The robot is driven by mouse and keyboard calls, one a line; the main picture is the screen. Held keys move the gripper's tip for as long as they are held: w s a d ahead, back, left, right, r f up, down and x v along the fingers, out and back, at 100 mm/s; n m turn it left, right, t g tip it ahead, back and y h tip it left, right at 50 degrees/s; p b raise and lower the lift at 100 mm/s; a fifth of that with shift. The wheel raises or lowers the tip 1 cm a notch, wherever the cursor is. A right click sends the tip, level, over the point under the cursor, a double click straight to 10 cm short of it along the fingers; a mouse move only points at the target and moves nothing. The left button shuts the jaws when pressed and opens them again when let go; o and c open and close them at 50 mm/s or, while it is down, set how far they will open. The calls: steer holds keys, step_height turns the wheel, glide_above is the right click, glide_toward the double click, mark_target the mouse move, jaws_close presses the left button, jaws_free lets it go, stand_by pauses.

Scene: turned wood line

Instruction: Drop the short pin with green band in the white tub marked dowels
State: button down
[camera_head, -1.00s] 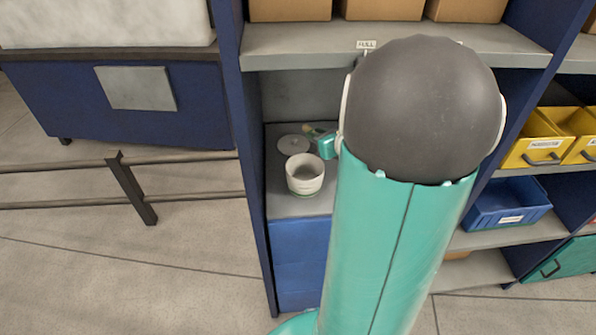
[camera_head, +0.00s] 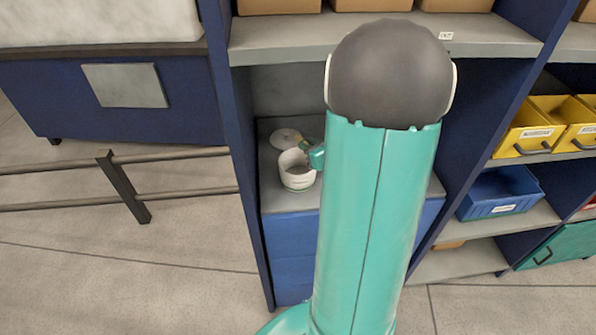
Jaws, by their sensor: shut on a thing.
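The white tub (camera_head: 298,180) stands open on the grey shelf inside the blue rack, left of my teal arm. Any marking on it is too small to read. A pale round lid (camera_head: 284,135) lies behind it. My gripper (camera_head: 306,145) is at the tub's back right rim, mostly hidden behind my arm. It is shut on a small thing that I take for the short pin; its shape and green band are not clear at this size. I cannot tell whether it is over the opening or just beside the rim.
The rack's blue upright (camera_head: 232,150) stands close left of the tub, and a grey shelf (camera_head: 275,45) with cardboard boxes lies above. Yellow bins (camera_head: 525,130) and a blue bin (camera_head: 500,192) sit at the right. A low rail (camera_head: 125,185) runs at the left.

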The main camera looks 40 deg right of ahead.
steer(key=c, duration=1.3)
jaws_free()
steer(key=shift+o, duration=0.2)
steer(key=v, duration=1.3)
steer(key=shift+s+r, duration=0.25)
steer(key=shift+s, duration=0.05)
